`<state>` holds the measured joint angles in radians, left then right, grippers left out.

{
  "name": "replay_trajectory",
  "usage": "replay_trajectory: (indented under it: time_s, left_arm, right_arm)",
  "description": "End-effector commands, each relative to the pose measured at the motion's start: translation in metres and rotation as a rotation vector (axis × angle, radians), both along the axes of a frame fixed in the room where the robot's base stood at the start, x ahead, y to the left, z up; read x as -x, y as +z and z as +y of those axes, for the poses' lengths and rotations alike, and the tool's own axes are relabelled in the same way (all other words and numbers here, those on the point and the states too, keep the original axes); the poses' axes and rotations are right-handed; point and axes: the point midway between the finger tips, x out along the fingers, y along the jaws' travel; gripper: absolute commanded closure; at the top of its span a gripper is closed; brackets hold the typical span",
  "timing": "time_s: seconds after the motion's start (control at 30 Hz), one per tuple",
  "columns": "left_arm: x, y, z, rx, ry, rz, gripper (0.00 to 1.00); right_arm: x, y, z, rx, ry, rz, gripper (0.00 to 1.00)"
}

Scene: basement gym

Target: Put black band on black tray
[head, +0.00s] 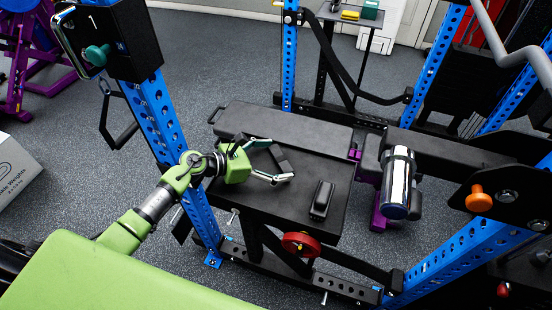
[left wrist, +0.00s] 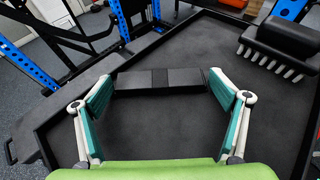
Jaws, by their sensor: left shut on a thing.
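The black band (head: 279,158) is a dark flat strip held crosswise between the fingers of my left gripper (head: 280,161). In the left wrist view the black band (left wrist: 160,80) spans from one teal finger pad to the other, and the left gripper (left wrist: 162,82) is shut on its ends. The black tray (head: 262,202) is a wide, dark, low-rimmed surface between the blue posts. It also fills most of the left wrist view (left wrist: 150,132). The band is over the tray; I cannot tell whether it touches it. My right gripper is not in view.
A black brush (head: 321,200) lies on the tray's right part, its pale bristles showing in the left wrist view (left wrist: 275,50). Blue posts (head: 165,130) stand beside the tray. A chrome cylinder (head: 398,180) is to the right. Bare tray surface surrounds the gripper.

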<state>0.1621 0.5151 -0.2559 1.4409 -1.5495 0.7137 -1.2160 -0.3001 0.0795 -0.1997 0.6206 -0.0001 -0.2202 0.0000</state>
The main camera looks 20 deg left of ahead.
Motion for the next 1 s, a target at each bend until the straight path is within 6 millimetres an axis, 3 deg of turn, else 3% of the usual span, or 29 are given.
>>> replay_trajectory:
  time_s: [0.43,0.57,1.0]
  left_arm:
    - [0.000,0.006,0.001,0.000,0.001,0.000,0.00]
    - [0.015,0.008,0.017,-0.006,0.000,-0.001,0.00]
    - [0.069,0.041,0.074,-0.002,0.000,0.002,0.00]
  right_arm:
    - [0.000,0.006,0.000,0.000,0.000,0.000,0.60]
    - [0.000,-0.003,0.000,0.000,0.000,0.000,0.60]
    - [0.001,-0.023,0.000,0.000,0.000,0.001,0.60]
